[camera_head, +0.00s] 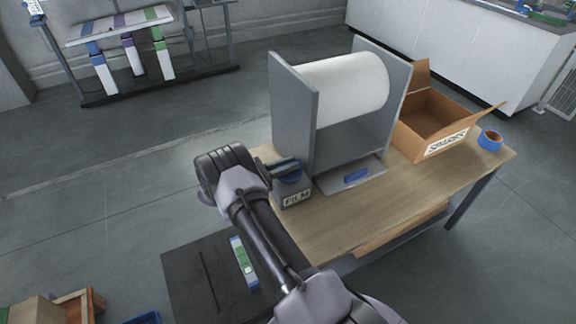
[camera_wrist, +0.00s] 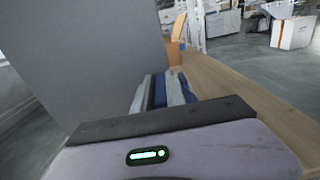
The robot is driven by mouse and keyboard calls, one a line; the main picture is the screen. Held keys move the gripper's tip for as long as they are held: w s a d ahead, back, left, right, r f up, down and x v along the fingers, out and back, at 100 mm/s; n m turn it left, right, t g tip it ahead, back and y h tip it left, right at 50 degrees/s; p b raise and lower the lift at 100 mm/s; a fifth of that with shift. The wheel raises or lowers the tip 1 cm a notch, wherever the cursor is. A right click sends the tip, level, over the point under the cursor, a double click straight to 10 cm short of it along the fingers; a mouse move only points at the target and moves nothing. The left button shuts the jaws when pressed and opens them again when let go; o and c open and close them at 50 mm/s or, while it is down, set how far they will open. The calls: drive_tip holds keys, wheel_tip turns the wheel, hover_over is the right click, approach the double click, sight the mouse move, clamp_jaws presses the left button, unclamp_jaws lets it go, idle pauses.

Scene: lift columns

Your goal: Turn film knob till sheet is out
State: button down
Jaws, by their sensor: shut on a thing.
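A white film roll (camera_head: 345,85) sits between two upright grey side panels (camera_head: 292,110) on the wooden table. At the foot of the near panel is a grey box marked FILM (camera_head: 296,197) with a dark blue film knob (camera_head: 290,181) on top. My gripper (camera_head: 287,168) reaches over the box from the left and is shut on the knob, whose upper part it hides. In the wrist view, blue and grey shapes (camera_wrist: 164,92) show just past the gripper's dark edge, beside the grey panel (camera_wrist: 85,60). I see no sheet clearly hanging out of the stand.
A grey plate with a blue piece (camera_head: 356,175) lies at the stand's front. An open cardboard box marked SPARES (camera_head: 446,144) and a blue tape roll (camera_head: 490,138) are at the table's right. The table's front (camera_head: 340,222) is clear.

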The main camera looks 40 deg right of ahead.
drive_tip(key=shift+r, duration=0.1)
drive_tip(key=c, duration=1.4)
unclamp_jaws()
drive_tip(key=shift+d, duration=0.15)
drive_tip(key=shift+o, duration=0.2)
drive_tip(key=p+v, duration=0.2)
drive_tip(key=v, duration=1.5)
drive_tip(key=shift+a, duration=0.3)
